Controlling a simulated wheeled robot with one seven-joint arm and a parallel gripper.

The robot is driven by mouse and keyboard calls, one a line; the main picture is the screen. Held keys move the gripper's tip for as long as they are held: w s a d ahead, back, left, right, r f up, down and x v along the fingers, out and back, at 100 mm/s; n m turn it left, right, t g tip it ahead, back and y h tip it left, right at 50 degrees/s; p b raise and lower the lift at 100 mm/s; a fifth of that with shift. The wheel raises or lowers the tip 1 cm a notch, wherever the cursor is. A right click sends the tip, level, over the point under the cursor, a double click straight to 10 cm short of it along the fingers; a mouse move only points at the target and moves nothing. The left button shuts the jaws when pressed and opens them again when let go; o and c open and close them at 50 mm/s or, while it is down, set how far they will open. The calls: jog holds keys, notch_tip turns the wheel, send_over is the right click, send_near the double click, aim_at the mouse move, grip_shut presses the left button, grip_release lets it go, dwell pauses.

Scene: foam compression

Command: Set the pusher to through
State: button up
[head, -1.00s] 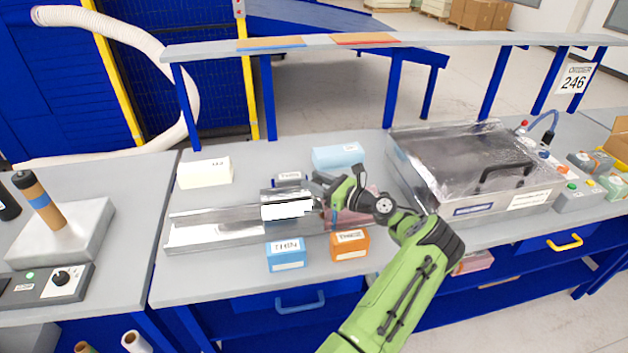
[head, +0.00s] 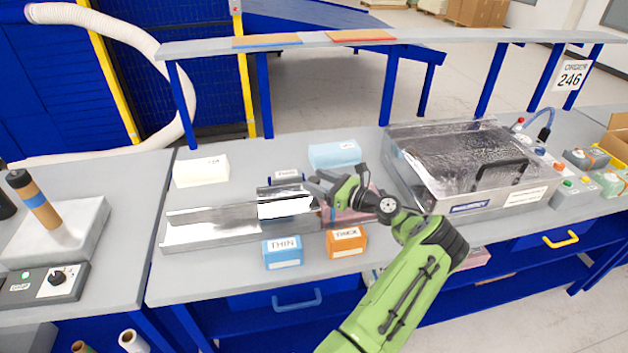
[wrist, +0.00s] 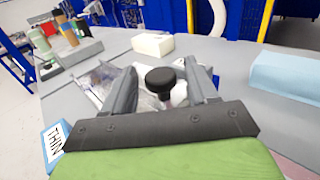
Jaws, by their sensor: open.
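A long metal trough (head: 200,233) lies on the grey bench. A metal block with a white face (head: 285,208), which looks like the pusher, sits at its right part. My gripper (head: 318,190) is just right of this block, pointing left. In the wrist view my open fingers (wrist: 160,70) stand on both sides of a round black knob (wrist: 160,79). A gap shows on each side, and I cannot tell whether either finger touches it. The knob cannot be made out in the head view. Any marking for "through" is not readable.
A blue THIN box (head: 283,252) and an orange THICK box (head: 346,243) stand in front of the trough. A cream block (head: 201,171) and a light blue block (head: 334,155) lie behind. A metal machine with a clear lid (head: 470,160) stands to the right.

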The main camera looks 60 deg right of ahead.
jog(key=s+a, duration=0.2)
jog(key=s, duration=1.2)
